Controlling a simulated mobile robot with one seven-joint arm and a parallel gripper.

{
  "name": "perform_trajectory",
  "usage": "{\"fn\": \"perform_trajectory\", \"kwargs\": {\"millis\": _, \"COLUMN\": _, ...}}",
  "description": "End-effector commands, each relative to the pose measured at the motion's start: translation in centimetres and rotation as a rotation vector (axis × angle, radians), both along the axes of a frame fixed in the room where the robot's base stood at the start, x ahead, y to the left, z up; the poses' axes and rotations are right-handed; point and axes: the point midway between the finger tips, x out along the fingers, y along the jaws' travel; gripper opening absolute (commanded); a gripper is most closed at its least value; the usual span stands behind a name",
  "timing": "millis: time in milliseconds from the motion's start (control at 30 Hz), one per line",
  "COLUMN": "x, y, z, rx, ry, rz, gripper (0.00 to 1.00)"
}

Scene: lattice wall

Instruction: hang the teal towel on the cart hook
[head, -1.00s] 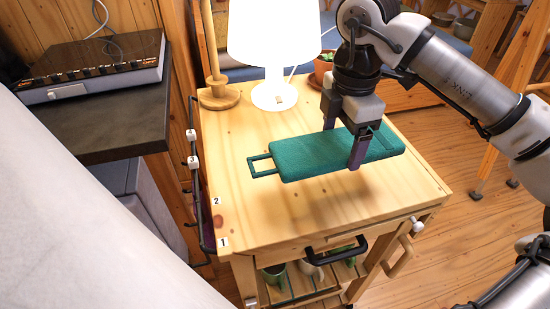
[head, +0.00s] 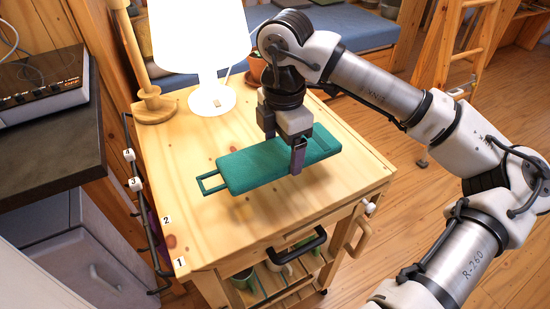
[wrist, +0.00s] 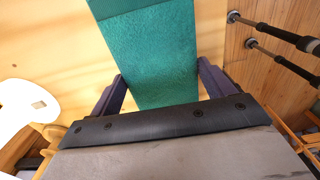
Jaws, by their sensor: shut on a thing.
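The teal towel (head: 245,170) is a flat folded slab with a teal loop (head: 212,183) at its left end. My gripper (head: 283,156) is shut across its middle and holds it level just above the cart top; the far finger is partly hidden. In the wrist view the towel (wrist: 155,55) lies between the two fingers (wrist: 162,80). The wooden cart (head: 340,195) has a dark rail (head: 142,215) on its left side with small white numbered tags along it. The hook shapes there are too small to make out.
A lit white lamp (head: 200,40), a wooden stand (head: 152,105) and a potted plant (head: 257,72) are at the cart's back. A dark counter (head: 50,145) stands close to the left of the rail, leaving a narrow gap. A black handle (head: 295,245) is on the cart's front.

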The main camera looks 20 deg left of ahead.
Motion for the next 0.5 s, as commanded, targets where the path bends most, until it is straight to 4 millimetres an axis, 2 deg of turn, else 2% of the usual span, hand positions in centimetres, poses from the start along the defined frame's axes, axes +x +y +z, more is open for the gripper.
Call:
{"fn": "perform_trajectory", "kwargs": {"millis": 300, "x": 0.0, "y": 0.0, "z": -4.3, "rx": 0.001, "ry": 0.001, "rz": 0.0, "gripper": 0.58}}
{"fn": "perform_trajectory", "kwargs": {"millis": 500, "x": 0.0, "y": 0.0, "z": -5.1, "rx": 0.001, "ry": -0.001, "rz": 0.0, "gripper": 0.58}}
